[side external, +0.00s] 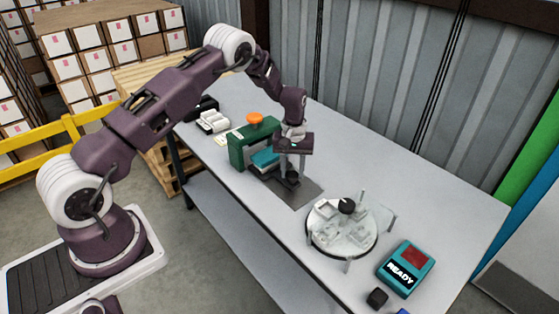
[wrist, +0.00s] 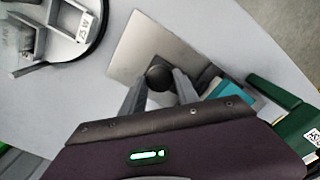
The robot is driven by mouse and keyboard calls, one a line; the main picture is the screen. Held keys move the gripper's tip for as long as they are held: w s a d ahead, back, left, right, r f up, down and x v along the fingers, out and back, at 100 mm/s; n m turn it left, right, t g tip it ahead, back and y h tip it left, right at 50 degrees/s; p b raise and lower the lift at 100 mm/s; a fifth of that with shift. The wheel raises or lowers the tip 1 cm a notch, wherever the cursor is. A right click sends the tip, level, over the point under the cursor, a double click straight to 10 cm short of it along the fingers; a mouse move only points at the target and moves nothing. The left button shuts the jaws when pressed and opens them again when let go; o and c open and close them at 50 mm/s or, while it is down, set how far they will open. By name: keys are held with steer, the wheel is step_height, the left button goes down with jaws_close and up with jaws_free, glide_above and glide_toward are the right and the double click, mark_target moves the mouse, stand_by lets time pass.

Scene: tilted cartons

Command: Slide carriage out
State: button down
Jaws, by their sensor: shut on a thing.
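A green press-like frame (side external: 240,152) with an orange knob (side external: 255,118) on top stands on the table. The teal carriage (side external: 264,158) shows in its opening, partly hidden by the frame and my arm. In the wrist view the teal part (wrist: 226,89) lies beside the green frame (wrist: 290,112). My gripper (wrist: 161,80) points down in front of the frame, its two fingers either side of a round black knob (wrist: 160,75) and shut on it. The knob (side external: 292,178) sits low over a bare metal plate (side external: 308,191).
A teal box reading READY (side external: 400,272) and a black cube (side external: 377,298) are nearer the table's front right end. White cylinders (side external: 213,121) lie behind the frame.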

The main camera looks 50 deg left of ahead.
steer(key=d, duration=0.6)
steer(key=shift+d, duration=0.1)
steer(key=c, duration=0.9)
jaws_free()
steer(key=shift+r, duration=0.15)
step_height(320, 180, up, 7)
